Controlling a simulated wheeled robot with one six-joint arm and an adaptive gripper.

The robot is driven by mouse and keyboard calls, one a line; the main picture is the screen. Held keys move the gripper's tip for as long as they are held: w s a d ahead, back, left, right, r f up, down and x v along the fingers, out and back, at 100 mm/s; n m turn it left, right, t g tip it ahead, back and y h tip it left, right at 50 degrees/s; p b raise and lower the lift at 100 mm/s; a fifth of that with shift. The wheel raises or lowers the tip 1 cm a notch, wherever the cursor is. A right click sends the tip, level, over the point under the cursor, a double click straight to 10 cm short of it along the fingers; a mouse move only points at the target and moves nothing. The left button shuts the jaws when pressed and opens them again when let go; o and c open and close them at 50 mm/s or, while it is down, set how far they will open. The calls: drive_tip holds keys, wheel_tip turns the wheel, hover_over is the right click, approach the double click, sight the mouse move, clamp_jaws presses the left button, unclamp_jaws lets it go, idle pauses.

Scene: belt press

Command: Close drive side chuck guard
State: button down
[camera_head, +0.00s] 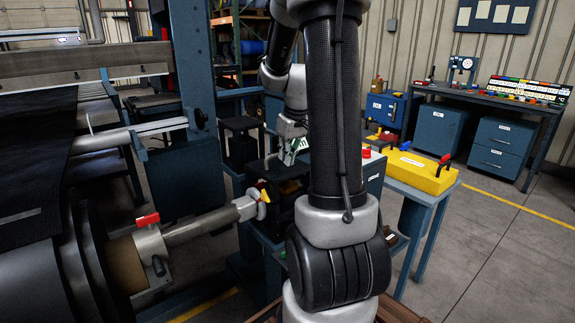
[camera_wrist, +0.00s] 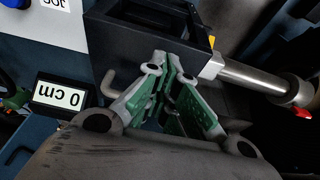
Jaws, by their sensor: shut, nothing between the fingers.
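A black box-shaped housing that looks like the drive side chuck guard (camera_head: 283,208) stands at the inner end of the grey shaft (camera_head: 205,224), partly hidden behind my arm. In the wrist view, its black frame (camera_wrist: 97,35) has an open rectangular recess, and a bent grey rod (camera_wrist: 109,84) sticks out beside it. I cannot tell for certain how far the guard is open. My gripper (camera_head: 291,152) is just above the housing in the head view. In the wrist view, my gripper (camera_wrist: 166,62) has its green-padded fingers shut and empty, with tips close to the frame; contact is unclear.
A dark roll (camera_head: 30,270) and a clamp with a red handle (camera_head: 148,219) are at the left. A yellow box (camera_head: 420,174) stands on a blue table at right. Floor farther right is clear.

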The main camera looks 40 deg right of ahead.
sight(288, 174)
drive_tip(key=shift+s+f, duration=0.15)
drive_tip(key=shift+f, duration=1.3)
drive_tip(key=shift+s+f, duration=0.55)
drive_tip(key=shift+f, duration=0.25)
drive_tip(key=shift+w+r, duration=0.1)
drive_tip(key=shift+r, duration=0.2)
drive_tip(key=v, duration=1.3)
drive_tip(key=shift+r, duration=0.15)
